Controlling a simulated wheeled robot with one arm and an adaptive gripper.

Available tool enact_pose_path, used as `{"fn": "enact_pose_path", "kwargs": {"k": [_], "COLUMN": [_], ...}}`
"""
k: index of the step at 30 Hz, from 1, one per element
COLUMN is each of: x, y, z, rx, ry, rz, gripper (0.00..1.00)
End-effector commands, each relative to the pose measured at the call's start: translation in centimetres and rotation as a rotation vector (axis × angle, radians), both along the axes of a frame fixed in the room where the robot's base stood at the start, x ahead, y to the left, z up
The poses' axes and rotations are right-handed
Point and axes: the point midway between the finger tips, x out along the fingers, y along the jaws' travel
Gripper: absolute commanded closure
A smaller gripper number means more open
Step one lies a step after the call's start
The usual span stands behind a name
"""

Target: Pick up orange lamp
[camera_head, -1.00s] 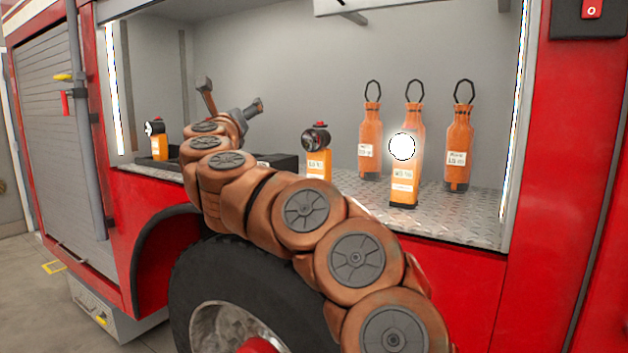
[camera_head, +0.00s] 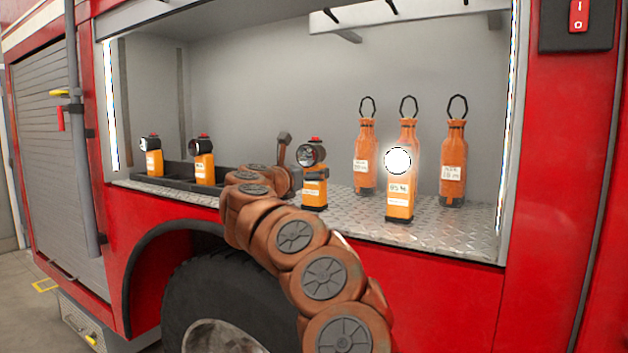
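Several orange lamps with labels stand in the truck's open compartment. One lamp (camera_head: 314,190) with a dark round head and red top stands upright near the middle. Another lamp (camera_head: 400,200) to its right has a bright white glowing disc. Two more lamps (camera_head: 152,160) (camera_head: 204,168) stand at the left on a black tray. My gripper (camera_head: 284,152) is just left of the middle lamp, at about its height. One dark finger shows, pointing up; the other is hidden. I cannot tell whether the gripper touches the lamp.
Orange bottles with black ring tops (camera_head: 453,165) stand behind and right of the glowing lamp. The black tray (camera_head: 180,183) lies left of my arm. The diamond-plate floor (camera_head: 455,235) is clear at the front right. A white rail (camera_head: 350,22) hangs above.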

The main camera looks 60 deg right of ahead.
Motion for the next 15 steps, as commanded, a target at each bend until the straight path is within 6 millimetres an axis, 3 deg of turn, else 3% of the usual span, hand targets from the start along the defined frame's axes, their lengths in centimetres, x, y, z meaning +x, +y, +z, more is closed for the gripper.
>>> {"fn": "enact_pose_path", "kwargs": {"k": [9, 15], "x": [0.3, 0.3], "y": [-3.3, -3.6], "z": [0.1, 0.0], "rx": [0.001, 0.001], "ry": [0.002, 0.001], "rz": [-0.002, -0.001], "gripper": [0.10, 0.10]}}
